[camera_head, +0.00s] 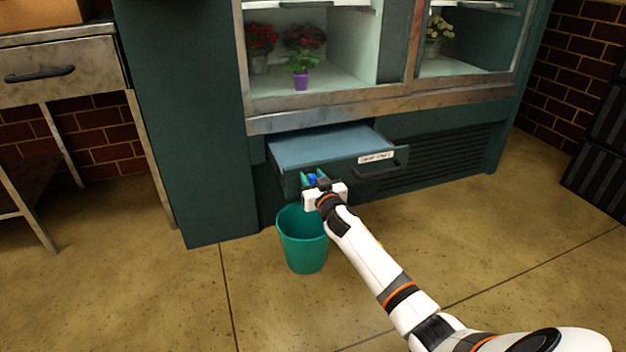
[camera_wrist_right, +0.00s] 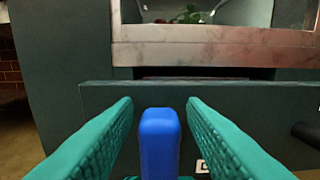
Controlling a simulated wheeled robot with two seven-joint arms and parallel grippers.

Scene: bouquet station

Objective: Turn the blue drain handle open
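The blue drain handle (camera_wrist_right: 160,143) stands upright between the two teal fingers of my right gripper (camera_wrist_right: 160,130) in the wrist view. Gaps show on both sides, so the fingers are open around it without visible contact. In the head view the handle (camera_head: 312,179) is a small blue spot at the drawer front, partly hidden by my right gripper (camera_head: 314,182). The pulled-out drawer (camera_head: 330,148) carries a small white label (camera_head: 376,157). My left gripper is in neither view.
A teal bucket (camera_head: 303,243) stands on the floor below my right gripper. The flower cabinet (camera_head: 330,108) rises above the drawer, with potted flowers (camera_head: 301,79) inside. A metal table (camera_head: 60,72) is at left.

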